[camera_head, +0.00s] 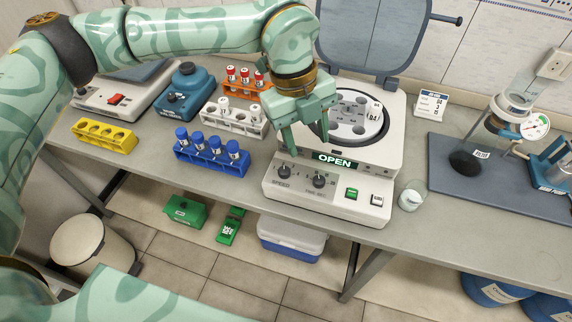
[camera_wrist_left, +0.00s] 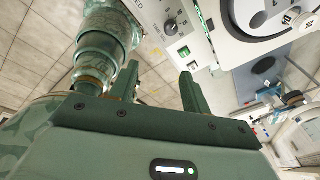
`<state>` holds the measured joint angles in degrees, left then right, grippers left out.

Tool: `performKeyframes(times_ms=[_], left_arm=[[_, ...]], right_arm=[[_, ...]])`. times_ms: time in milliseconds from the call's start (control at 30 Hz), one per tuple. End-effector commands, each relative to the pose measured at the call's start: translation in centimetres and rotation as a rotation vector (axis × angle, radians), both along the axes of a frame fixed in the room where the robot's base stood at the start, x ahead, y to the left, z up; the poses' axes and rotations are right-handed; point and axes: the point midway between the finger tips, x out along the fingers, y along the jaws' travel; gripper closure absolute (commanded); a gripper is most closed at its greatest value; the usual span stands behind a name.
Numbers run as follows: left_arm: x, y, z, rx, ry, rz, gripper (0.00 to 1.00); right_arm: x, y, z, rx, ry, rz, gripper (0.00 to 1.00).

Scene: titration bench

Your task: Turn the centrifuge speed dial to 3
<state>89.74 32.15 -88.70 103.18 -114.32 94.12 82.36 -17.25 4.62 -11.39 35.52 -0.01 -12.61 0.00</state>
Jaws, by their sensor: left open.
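The white centrifuge (camera_head: 345,208) stands on the bench with its lid up and its rotor showing; its display reads OPEN. The dark speed dial (camera_head: 284,171) is at the left of its front panel, above the SPEED label. A second dark dial (camera_head: 319,181) sits to its right; it also shows in the left wrist view (camera_wrist_left: 170,27). The speed dial's setting is too small to read. My left gripper (camera_head: 309,143) is open and empty, pointing down above the front panel, apart from the dials. It also shows in the left wrist view (camera_wrist_left: 159,70). My right gripper is not in view.
A blue tube rack (camera_head: 210,162), a white rack (camera_head: 236,121) and a yellow rack (camera_head: 104,135) stand left of the centrifuge. The raised lid (camera_head: 366,40) is behind it. A small beaker (camera_head: 410,197) stands close at its right. A titration stand is farther right.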

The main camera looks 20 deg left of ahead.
Motion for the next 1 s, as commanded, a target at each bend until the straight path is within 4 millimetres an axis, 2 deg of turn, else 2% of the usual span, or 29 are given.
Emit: performKeyframes(times_ms=[33, 100, 200, 267, 367, 600, 800, 1000], left_arm=[[1.1, 2.1, 0.8, 0.083, -0.021, 0.074, 0.52], [1.9, 4.1, 1.4, 0.166, -0.037, 0.155, 0.52], [2.3, 5.4, 1.5, 0.215, -0.046, 0.208, 0.52], [2.4, 5.5, 0.9, 0.221, -0.046, 0.214, 0.52], [2.3, 5.4, -0.9, 0.220, -0.042, 0.211, 0.52], [2.4, 5.3, -7.1, 0.217, -0.041, 0.207, 0.52], [2.5, 5.1, -11.6, 0.217, -0.043, 0.207, 0.52], [2.6, 5.1, -14.0, 0.215, -0.044, 0.207, 0.52]], right_arm=[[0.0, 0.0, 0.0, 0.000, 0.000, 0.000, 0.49], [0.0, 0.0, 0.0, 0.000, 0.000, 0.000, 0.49], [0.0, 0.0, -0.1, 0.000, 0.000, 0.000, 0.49], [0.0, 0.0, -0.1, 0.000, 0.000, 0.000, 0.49], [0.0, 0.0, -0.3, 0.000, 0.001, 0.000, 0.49], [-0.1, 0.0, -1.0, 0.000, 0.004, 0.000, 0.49], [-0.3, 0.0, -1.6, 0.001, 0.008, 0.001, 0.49], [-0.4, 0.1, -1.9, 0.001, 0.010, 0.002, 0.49]])
